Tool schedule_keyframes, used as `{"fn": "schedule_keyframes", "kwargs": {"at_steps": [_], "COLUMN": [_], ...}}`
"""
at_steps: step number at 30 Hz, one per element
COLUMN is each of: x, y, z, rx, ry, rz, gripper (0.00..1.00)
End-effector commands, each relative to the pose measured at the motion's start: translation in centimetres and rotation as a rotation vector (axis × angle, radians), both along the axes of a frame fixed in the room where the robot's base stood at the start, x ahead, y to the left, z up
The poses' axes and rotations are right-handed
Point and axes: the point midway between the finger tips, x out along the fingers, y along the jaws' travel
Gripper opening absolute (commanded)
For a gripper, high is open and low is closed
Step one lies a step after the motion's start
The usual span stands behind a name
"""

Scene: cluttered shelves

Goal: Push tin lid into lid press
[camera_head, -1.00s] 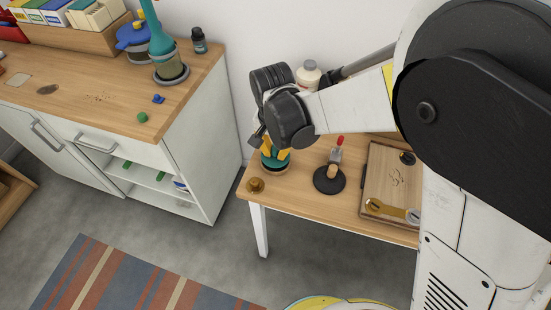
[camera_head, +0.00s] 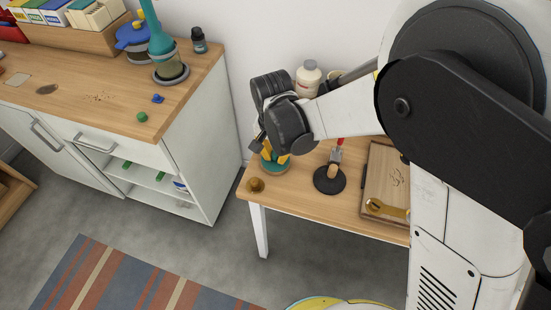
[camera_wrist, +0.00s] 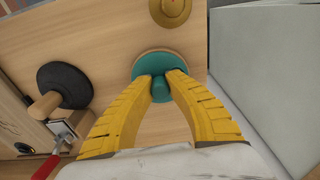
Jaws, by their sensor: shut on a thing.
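My gripper (camera_head: 274,156) has its yellow fingers closed on the knob of a round teal piece (camera_head: 268,168) at the left end of the low table. In the wrist view, the fingertips (camera_wrist: 163,80) meet around the teal knob, above a wider teal disc (camera_wrist: 147,62). A small brass disc (camera_head: 255,185) with a raised centre lies just beside it, near the table's front left corner; it also shows in the wrist view (camera_wrist: 171,8). I cannot tell for certain which piece is the tin lid or the lid press. The underside of the teal piece is hidden.
A black round base (camera_head: 329,180) with a wooden stub and a red-handled clamp (camera_head: 337,152) stand to the right. Beyond is a wooden board (camera_head: 383,180) with a brass piece (camera_head: 388,209). A white bottle (camera_head: 308,78) stands behind my arm. A white cabinet (camera_head: 195,140) is to the left.

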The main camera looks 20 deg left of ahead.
Motion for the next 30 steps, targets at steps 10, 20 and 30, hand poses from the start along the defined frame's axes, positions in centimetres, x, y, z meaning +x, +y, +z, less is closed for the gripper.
{"fn": "schedule_keyframes", "kwargs": {"at_steps": [10,20,30], "x": [0.0,0.0,-0.1], "y": [0.0,0.0,0.0], "z": [-0.1,-0.2,1.0], "rx": [0.000,0.000,0.000], "ry": [0.000,0.000,0.000], "rz": [0.000,0.000,0.000], "gripper": [0.00,0.37,0.37]}}
